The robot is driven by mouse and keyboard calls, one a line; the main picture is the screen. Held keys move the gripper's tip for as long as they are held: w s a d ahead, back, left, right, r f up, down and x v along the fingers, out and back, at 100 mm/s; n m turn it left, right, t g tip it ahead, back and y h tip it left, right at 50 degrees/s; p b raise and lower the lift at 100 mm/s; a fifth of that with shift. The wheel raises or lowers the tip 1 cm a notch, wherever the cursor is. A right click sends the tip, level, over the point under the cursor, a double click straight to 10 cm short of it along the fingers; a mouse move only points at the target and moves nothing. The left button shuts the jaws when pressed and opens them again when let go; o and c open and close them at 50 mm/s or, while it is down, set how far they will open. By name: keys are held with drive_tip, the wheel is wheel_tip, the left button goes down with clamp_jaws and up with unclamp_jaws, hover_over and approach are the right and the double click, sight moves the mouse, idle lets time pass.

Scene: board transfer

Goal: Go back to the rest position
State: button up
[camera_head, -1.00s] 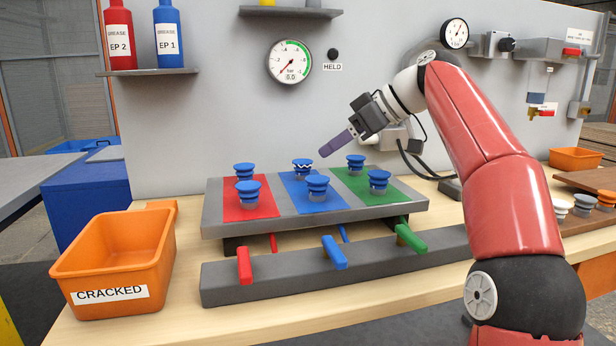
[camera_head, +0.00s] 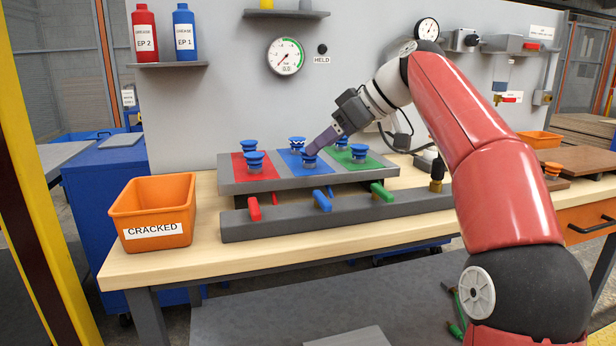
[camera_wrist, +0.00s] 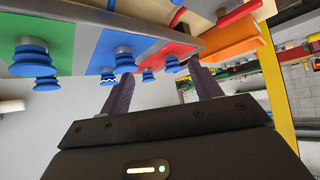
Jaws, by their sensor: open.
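My gripper (camera_head: 312,151) is raised on the bent red arm, its purple fingers pointing down and left. In the head view the fingertips overlap the front blue suction cup (camera_head: 310,162) on the blue pad; I cannot tell the gap. In the wrist view my gripper (camera_wrist: 163,88) has its fingers wide apart, with nothing held between them. The grey board has a red pad (camera_head: 265,171), a blue pad (camera_head: 293,169) and a green pad (camera_head: 375,163). Each bears two blue cups. The rear cup on the blue pad (camera_head: 297,143) has a white zigzag mark.
An orange bin (camera_head: 153,212) labelled CRACKED stands at the bench's left end. A grey rail (camera_head: 340,214) with red, blue and green handles runs before the board. The back panel carries a gauge (camera_head: 285,57) and a bottle shelf (camera_head: 168,65).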

sight(328, 203)
drive_tip(key=s+f+m+h, duration=0.1)
drive_tip(key=s+f, duration=0.1)
drive_tip(key=s, duration=0.1)
drive_tip(key=s+f+m+h, duration=0.1)
drive_tip(key=s+f+m, duration=0.1)
drive_tip(key=s, duration=0.1)
drive_tip(key=s+f+m+h, duration=0.2)
drive_tip(key=s+f, duration=0.1)
drive_tip(key=shift+s+d+t, duration=0.25)
drive_tip(key=shift+t, duration=0.15)
drive_tip(key=s+d+f+m+h, duration=0.2)
drive_tip(key=s+d+f, duration=0.3)
drive_tip(key=s+f, duration=0.5)
drive_tip(key=s+d+f+m+h, duration=0.2)
drive_tip(key=s+d+f+m, duration=0.3)
drive_tip(key=s+f, duration=0.6)
drive_tip(key=shift+s+d+f+m+t+h, duration=0.3)
drive_tip(key=shift+d+t+h, duration=0.1)
drive_tip(key=shift+d, duration=0.15)
drive_tip(key=shift+c, duration=0.7)
